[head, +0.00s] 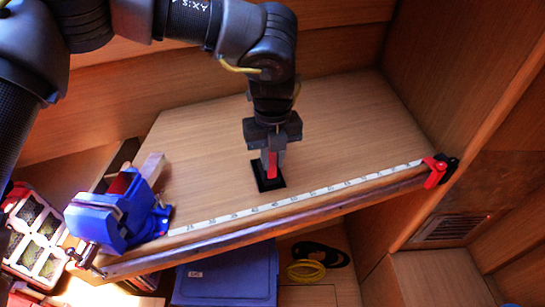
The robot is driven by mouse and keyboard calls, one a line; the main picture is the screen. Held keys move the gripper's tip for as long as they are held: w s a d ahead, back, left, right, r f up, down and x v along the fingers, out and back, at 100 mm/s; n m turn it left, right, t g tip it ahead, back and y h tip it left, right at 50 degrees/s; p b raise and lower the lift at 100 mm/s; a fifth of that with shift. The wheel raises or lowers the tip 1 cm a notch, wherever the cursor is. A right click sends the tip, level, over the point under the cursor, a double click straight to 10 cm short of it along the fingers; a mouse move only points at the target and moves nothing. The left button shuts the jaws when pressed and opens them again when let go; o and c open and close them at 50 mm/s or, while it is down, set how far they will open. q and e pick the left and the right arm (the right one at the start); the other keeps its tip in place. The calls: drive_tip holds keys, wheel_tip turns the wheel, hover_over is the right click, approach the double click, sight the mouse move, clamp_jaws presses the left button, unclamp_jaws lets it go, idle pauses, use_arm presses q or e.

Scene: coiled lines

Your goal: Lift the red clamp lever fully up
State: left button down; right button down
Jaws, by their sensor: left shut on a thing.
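The red clamp lever (271,162) stands roughly upright on a small black square base (270,185) near the middle of the wooden bench top. My left gripper (270,152) comes down over it from above and is shut on the lever. The fingers hide the lever's sides and part of its foot. My right gripper is not in view.
A blue vise (112,218) sits at the bench's left corner. A red and black clamp (434,172) grips the right corner. A white measuring strip (300,197) runs along the front edge. Below are a blue bin (225,278) and yellow coiled line (305,271). The bench top (345,120) is otherwise clear.

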use_arm(q)
drive_tip(key=t+b, duration=0.1)
drive_tip(key=b, duration=0.1)
drive_tip(key=s+t+b, duration=0.1)
drive_tip(key=b, duration=0.1)
drive_tip(key=t+b, duration=0.1)
drive_tip(key=b, duration=0.2)
drive_tip(key=shift+s+d+f+y, duration=0.15)
drive_tip(key=shift+s+d+y, duration=0.05)
drive_tip(key=shift+s+y, duration=0.2)
drive_tip(key=c, duration=1.3)
unclamp_jaws()
